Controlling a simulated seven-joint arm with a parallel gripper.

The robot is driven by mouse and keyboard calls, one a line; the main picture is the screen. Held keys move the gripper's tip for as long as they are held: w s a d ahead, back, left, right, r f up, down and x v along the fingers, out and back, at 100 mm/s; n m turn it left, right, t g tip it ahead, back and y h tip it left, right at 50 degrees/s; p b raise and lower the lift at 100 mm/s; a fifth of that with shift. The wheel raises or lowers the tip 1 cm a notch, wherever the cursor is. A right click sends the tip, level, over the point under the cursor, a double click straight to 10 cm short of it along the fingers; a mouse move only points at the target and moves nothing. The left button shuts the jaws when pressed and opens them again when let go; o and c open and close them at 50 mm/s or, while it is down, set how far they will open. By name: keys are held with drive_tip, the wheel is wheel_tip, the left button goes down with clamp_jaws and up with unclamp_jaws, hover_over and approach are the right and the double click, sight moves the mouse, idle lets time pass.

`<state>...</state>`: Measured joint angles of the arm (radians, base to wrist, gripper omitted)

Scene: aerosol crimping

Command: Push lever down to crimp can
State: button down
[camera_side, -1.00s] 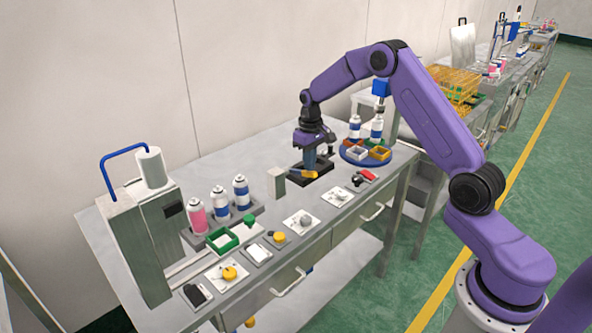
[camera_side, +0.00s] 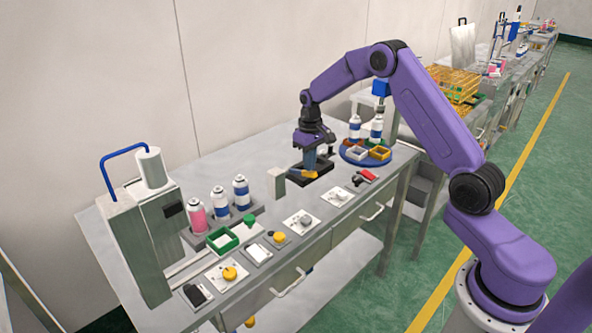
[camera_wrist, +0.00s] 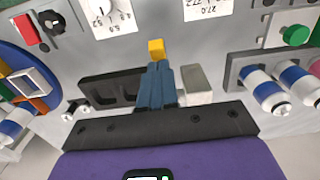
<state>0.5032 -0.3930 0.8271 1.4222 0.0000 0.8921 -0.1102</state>
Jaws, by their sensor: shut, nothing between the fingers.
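A blue bent bar (camera_side: 121,160), lever-like, stands on the tall grey machine (camera_side: 152,240) at the left, far from my gripper. My gripper (camera_side: 310,170) is low over a dark tray-like fixture (camera_side: 318,184) at the table's middle. In the wrist view my gripper (camera_wrist: 157,68) has its fingers shut together with nothing between them. A small yellow block (camera_wrist: 156,46) shows just past the fingertips; I cannot tell whether they touch it. A pink can (camera_side: 196,216) and two blue-and-white cans (camera_side: 219,204) stand upright in a grey rack beside the machine.
A blue round turntable (camera_side: 349,154) with cans and small bins stands right of my gripper. A small grey block (camera_side: 276,184) is close on the left of the fixture. Knobs and control panels (camera_side: 302,222) line the front edge. The back of the table is clear.

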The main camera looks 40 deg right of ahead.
sight(309, 176)
drive_tip(key=shift+f, duration=2.7)
idle(0.4)
drive_tip(key=shift+r, duration=0.1)
idle(0.4)
wheel_tip(309, 176, up, 15)
idle(1.8)
drive_tip(key=s+a+r+n, duration=0.2)
drive_tip(key=s+a+n, duration=0.1)
drive_tip(key=s+a, duration=0.55)
drive_tip(key=s+a+r+n, duration=0.2)
drive_tip(key=s+a+n, duration=0.1)
drive_tip(key=s+a, duration=0.55)
drive_tip(key=s+f+n, duration=0.2)
drive_tip(key=s+n, duration=0.4)
drive_tip(key=s, duration=1.8)
drive_tip(key=shift+n, duration=0.3)
